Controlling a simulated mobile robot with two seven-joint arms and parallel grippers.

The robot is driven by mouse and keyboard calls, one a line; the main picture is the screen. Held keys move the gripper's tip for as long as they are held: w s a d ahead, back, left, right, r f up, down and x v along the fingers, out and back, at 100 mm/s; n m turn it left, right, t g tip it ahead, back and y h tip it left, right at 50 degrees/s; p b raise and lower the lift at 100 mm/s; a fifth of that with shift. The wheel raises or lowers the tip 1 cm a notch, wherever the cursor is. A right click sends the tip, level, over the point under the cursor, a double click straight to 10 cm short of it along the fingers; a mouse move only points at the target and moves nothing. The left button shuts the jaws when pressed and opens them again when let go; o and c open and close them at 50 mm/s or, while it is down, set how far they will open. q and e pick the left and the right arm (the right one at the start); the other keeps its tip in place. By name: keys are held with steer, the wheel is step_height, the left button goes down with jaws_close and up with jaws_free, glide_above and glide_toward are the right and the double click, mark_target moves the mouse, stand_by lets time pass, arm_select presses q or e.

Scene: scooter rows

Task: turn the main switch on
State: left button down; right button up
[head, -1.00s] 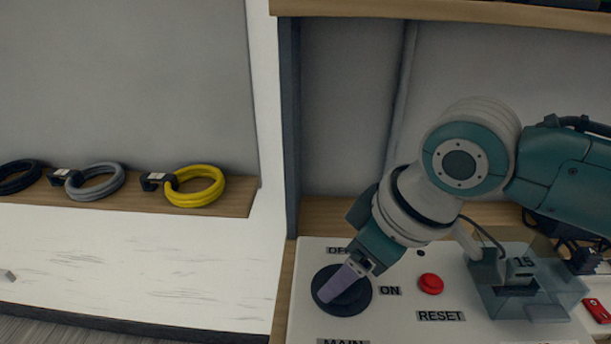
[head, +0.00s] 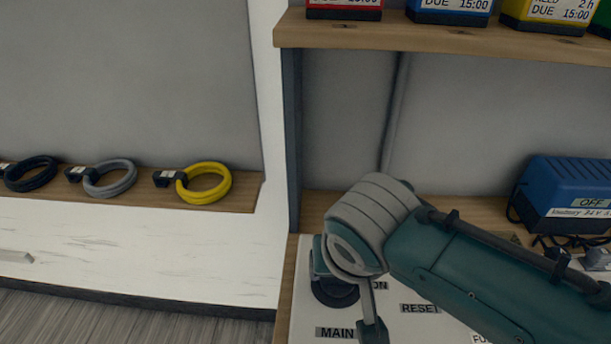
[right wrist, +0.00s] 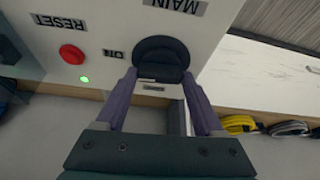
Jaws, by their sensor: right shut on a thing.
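The main switch is a round dark knob (head: 335,292) on a white panel, above the MAIN label. It also shows in the right wrist view (right wrist: 160,52), upside down. My right gripper (right wrist: 158,76) has its two purple fingers on either side of the knob's grip, shut on it. In the head view my right wrist and forearm cover much of the knob and the fingers. A small green lamp (right wrist: 84,79) is lit beside the red button (right wrist: 71,54). The exact pointing of the knob is hard to tell. My left gripper is not in view.
RESET (head: 420,308) and ON labels mark the panel. A blue charger box (head: 570,195) stands behind at the right. A wooden shelf (head: 430,36) with coloured boxes hangs above. Coiled locks, one yellow (head: 208,184), lie on a ledge at the left.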

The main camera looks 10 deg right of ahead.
steer(key=shift+m+h, duration=0.3)
steer(key=shift+m, duration=0.3)
steer(key=o, duration=1.4)
steer(key=shift+r, duration=0.1)
steer(key=shift+s+r+p, duration=0.1)
steer(key=shift+r+p, duration=0.25)
steer(key=shift+p+v, duration=1.65)
steer(key=shift+v, duration=2.85)
